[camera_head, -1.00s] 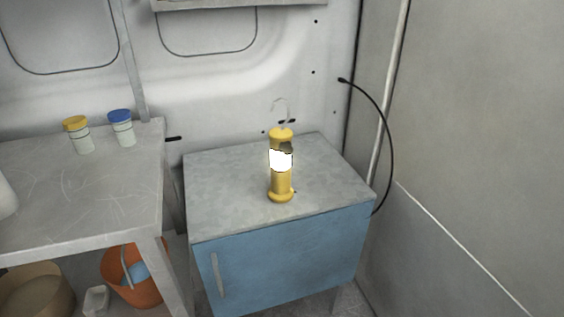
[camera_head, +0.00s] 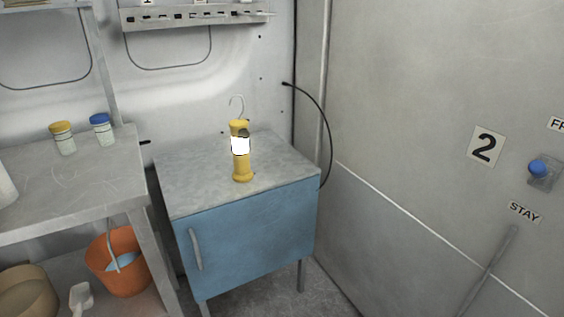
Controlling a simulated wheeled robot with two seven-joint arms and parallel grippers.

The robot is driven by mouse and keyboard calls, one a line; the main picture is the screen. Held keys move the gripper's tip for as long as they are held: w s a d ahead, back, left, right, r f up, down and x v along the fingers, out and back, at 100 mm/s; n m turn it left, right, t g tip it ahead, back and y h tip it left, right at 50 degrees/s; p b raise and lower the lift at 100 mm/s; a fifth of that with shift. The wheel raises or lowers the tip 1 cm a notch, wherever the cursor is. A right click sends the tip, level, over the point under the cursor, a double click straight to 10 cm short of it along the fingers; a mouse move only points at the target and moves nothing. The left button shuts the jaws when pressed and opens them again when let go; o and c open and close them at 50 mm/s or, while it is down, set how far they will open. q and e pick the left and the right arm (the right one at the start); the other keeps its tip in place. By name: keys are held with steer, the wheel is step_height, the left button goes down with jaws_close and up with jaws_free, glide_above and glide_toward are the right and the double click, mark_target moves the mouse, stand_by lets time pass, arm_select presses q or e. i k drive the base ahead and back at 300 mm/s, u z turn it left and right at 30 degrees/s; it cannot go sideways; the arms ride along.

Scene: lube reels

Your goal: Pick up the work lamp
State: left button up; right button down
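The work lamp (camera_head: 242,171) is a yellow cylinder with a bright white lit band and a thin wire hook on top. It stands upright on the grey top of a blue cabinet (camera_head: 251,228), near the middle of that top. Neither of my grippers is in the head view, and nothing touches the lamp.
A grey workbench (camera_head: 85,186) on the left holds a yellow-lidded jar (camera_head: 63,138) and a blue-lidded jar (camera_head: 102,130). An orange bucket (camera_head: 121,270) sits below it. A black cable (camera_head: 324,122) hangs along the wall. The cabinet top around the lamp is clear.

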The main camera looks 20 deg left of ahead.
mark_target(242, 173)
steer(key=z, duration=0.25)
steer(key=i, duration=0.9)
steer(key=u, duration=0.15)
